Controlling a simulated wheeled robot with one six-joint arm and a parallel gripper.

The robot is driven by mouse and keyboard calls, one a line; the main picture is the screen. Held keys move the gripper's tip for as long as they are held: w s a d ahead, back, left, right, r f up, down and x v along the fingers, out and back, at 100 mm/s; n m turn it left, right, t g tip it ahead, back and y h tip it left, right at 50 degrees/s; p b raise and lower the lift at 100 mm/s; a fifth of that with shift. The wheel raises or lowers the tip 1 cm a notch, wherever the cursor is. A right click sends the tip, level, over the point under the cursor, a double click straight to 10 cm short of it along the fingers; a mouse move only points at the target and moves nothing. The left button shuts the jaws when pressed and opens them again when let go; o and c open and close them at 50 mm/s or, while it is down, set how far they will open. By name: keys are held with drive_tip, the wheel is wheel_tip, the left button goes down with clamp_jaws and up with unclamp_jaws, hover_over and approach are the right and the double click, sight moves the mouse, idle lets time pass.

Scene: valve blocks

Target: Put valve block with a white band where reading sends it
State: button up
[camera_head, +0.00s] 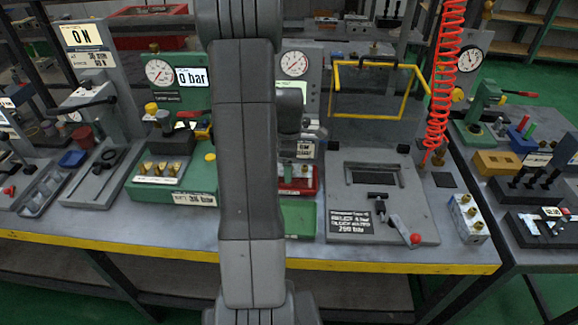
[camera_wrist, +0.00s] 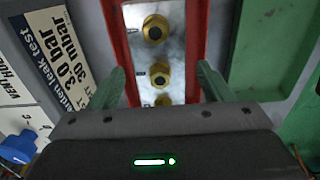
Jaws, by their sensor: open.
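A metallic valve block (camera_wrist: 158,55) with brass ports lies in a red-walled tray (camera_wrist: 117,40) in the wrist view; I cannot make out a white band on it. My gripper (camera_wrist: 162,85) is open, its green fingers apart on either side of the block's near end; contact cannot be told. In the head view my arm hides most of the gripper, and the red tray (camera_head: 302,187) shows beside the arm. Another block (camera_head: 468,218) with brass fittings and pale faces stands at the bench's right end. A digital reading, 0 bar (camera_head: 192,77), shows on the left green panel.
A green fixture (camera_head: 200,190) with brass fittings stands left of my arm. A grey plate (camera_head: 385,225) with a red-tipped lever and a raised yellow-framed guard (camera_head: 375,90) stand to the right. A red coiled hose (camera_head: 440,90) hangs beside it. A leak-test label (camera_wrist: 62,50) lies left of the tray.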

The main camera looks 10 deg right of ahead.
wheel_tip(320, 180, up, 11)
drive_tip(key=shift+r, duration=0.2)
drive_tip(key=shift+f, duration=0.15)
wheel_tip(320, 180, down, 12)
drive_tip(key=shift+r, duration=1.75)
